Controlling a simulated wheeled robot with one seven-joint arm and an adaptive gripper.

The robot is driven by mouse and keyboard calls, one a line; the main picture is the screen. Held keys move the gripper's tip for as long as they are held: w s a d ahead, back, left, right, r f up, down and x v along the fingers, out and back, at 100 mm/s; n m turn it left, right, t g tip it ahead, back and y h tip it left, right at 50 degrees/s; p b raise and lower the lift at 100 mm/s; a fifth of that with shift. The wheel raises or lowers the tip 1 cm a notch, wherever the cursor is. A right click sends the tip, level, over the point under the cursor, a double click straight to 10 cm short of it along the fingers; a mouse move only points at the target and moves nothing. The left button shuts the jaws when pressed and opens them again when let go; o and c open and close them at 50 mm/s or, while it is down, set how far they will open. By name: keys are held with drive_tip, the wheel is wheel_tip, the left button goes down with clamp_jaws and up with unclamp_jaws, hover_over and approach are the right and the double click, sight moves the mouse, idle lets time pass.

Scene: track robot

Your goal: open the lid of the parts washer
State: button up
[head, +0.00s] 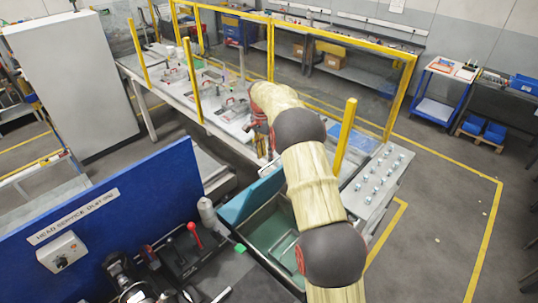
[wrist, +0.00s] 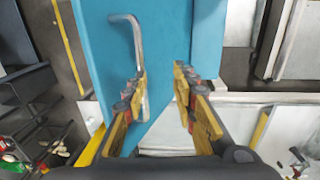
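The parts washer's teal lid (head: 250,196) stands raised at a tilt in the head view, with the green basin (head: 270,228) showing open below it. In the wrist view the flat teal lid (wrist: 165,40) fills the upper middle, with a bent metal bar handle (wrist: 136,42) on it. My gripper (wrist: 160,78) is open in front of the lid. The lower end of the handle lies along the inner side of the left finger; I cannot tell if they touch. The right finger is apart from the handle. In the head view my arm hides part of the washer.
A grey bench with small parts (head: 378,180) stands right of the washer. Yellow posts (head: 345,135) and a long worktable (head: 195,95) are behind. A blue partition (head: 120,215) and a black control box (head: 185,248) stand at the left.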

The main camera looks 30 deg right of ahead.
drive_tip(key=shift+w+a+r+p, duration=0.15)
drive_tip(key=shift+w+a+r, duration=0.05)
drive_tip(key=shift+w+r, duration=0.7)
drive_tip(key=shift+w+a+r+p, duration=0.15)
drive_tip(key=shift+w+r, duration=0.6)
drive_tip(key=shift+r, duration=0.1)
wheel_tip(320, 180, up, 12)
drive_tip(key=w, duration=0.1)
drive_tip(key=shift+a, duration=0.15)
